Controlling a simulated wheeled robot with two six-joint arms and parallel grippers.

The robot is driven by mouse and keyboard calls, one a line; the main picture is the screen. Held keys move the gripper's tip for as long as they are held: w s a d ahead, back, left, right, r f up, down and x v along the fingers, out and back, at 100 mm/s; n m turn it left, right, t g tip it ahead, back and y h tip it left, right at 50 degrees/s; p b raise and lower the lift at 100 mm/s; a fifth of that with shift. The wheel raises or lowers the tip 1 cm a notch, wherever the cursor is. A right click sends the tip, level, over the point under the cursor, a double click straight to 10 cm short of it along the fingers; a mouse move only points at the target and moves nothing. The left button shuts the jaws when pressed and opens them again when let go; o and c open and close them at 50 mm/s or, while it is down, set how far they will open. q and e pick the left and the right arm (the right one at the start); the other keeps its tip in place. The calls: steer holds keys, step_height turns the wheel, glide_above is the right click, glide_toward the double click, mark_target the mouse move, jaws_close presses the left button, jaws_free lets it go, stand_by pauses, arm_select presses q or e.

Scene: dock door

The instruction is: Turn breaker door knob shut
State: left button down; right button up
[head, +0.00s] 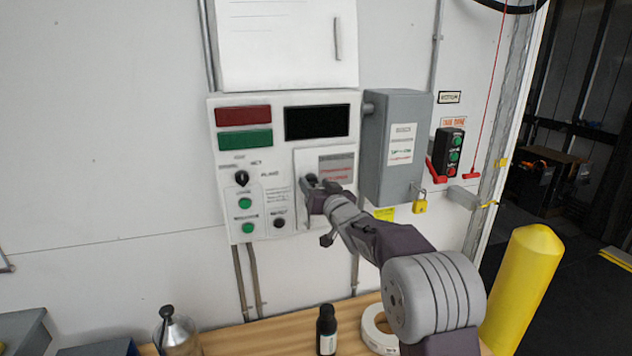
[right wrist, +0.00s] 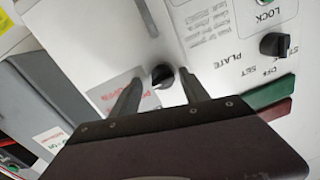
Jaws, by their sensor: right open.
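The breaker door (head: 304,158) is a small white panel on the lower right of the control box, with a grey and red label at its top. My right gripper (head: 314,190) is at the door. In the right wrist view my right gripper (right wrist: 160,82) is open, with one finger on each side of the knob. A gap seems to show on both sides, though contact is hard to judge. My left gripper is out of view.
The control box has red (head: 243,116) and green (head: 245,140) plates and a black selector knob (head: 241,177). A grey box (head: 378,150) with a yellow padlock (head: 420,205) stands close on the right. Below, a wooden bench (head: 260,336) bears a dark bottle (head: 327,328).

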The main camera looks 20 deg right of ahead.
steer(key=shift+s+r, duration=0.1)
steer(key=shift+s+a, duration=0.1)
steer(key=shift+a, duration=0.1)
steer(key=c, duration=0.5)
jaws_close()
